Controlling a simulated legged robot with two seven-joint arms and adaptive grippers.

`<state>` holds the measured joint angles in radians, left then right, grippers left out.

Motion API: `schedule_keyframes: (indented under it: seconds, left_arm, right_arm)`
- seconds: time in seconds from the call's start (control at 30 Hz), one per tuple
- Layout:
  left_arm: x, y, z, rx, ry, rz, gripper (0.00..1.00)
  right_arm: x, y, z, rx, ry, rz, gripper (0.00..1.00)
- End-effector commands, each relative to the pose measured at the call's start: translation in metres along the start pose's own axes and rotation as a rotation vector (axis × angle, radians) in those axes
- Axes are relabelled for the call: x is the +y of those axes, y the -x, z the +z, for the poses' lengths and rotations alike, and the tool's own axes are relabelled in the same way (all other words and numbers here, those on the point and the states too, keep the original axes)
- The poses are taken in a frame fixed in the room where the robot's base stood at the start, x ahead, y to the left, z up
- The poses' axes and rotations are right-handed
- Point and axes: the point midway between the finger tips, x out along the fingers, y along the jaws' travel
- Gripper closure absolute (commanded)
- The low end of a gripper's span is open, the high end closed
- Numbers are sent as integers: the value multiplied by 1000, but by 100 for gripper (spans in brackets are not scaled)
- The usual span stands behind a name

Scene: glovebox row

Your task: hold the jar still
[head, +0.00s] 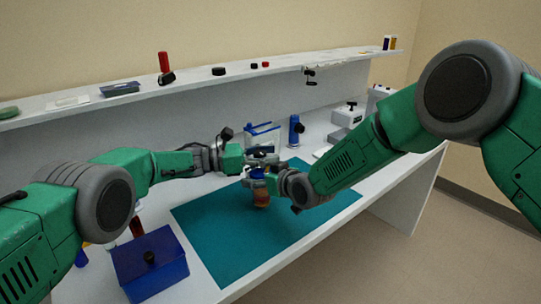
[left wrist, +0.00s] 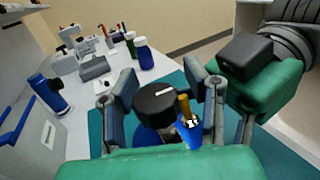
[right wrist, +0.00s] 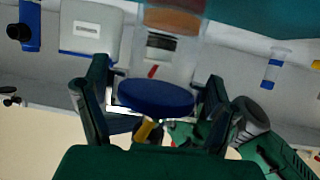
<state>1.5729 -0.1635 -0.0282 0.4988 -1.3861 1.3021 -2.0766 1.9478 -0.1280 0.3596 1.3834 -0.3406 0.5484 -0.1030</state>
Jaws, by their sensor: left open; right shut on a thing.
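The jar (head: 261,199) has amber contents and a blue upper part. It stands upright, low over the teal mat (head: 215,236), in the head view. In the right wrist view its blue round part (right wrist: 157,95) lies between my right fingers, with its amber part (right wrist: 172,20) above in the picture. My right gripper (head: 270,178) is shut on the jar. My left gripper (head: 252,160) is open just above it. In the left wrist view a black round cap-like piece (left wrist: 155,100) with a white mark lies between the left fingers. Whether the jar's base touches the mat is unclear.
A blue box (head: 150,265) with a black knob stands at the front left. A blue cylinder (head: 296,131) and a blue-white container (head: 262,137) stand behind the mat. A shelf (head: 215,84) with small items runs along the back. Much of the mat is clear.

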Motion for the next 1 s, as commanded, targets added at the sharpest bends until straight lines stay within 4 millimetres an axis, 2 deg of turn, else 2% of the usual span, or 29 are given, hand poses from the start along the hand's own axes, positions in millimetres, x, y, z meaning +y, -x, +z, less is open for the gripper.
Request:
schedule_keyframes:
  seconds: [0.17, 0.4, 0.53, 0.73, 1.0]
  left_arm:
    - [1, 24, 1, 2, 2, 3, 59]
    - [2, 78, 0, 1, 1, 4, 59]
    - [2, 100, -2, 2, 1, 4, 59]
    - [2, 115, -1, 1, 1, 1, 59]
    - [2, 117, -2, 0, 1, 1, 59]
  right_arm:
    - [-2, 0, 3, -6, -1, -4, 64]
    - [-3, 0, 3, -7, -1, -5, 64]
    - [-3, 0, 3, -7, -1, -5, 64]
    - [-3, 0, 3, -7, -1, -5, 64]
    - [-3, 0, 4, -7, -1, -5, 64]
